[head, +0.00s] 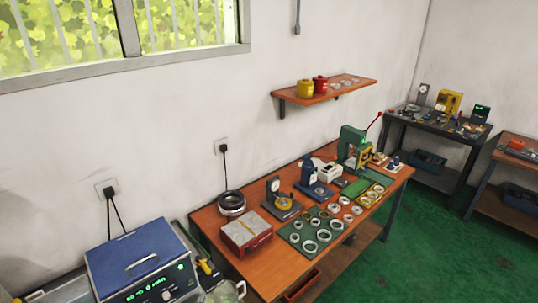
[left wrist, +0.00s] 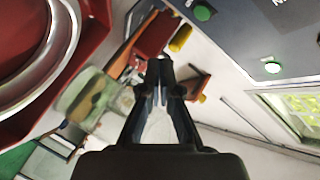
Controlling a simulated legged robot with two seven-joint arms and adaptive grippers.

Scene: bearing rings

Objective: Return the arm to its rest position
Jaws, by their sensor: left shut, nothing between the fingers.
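My left gripper (left wrist: 160,72) shows in the left wrist view. Its two dark fingers are together with nothing between them, and it appears clear of the things behind it. No gripper can be made out in the head view, and my right gripper is in neither view. In the head view, several metal bearing rings lie on a dark green mat (head: 284,232) on the wooden workbench (head: 274,262). A stack of dark and silver rings (head: 232,205) stands at the bench's back left.
A blue box with green displays (head: 143,256) stands at the lower left. A red-and-grey box (head: 246,231), a green press (head: 352,146) and small instruments occupy the bench. A wall shelf (head: 325,91) holds tins. In the wrist view, a glass jar (left wrist: 88,94) is behind the fingers.

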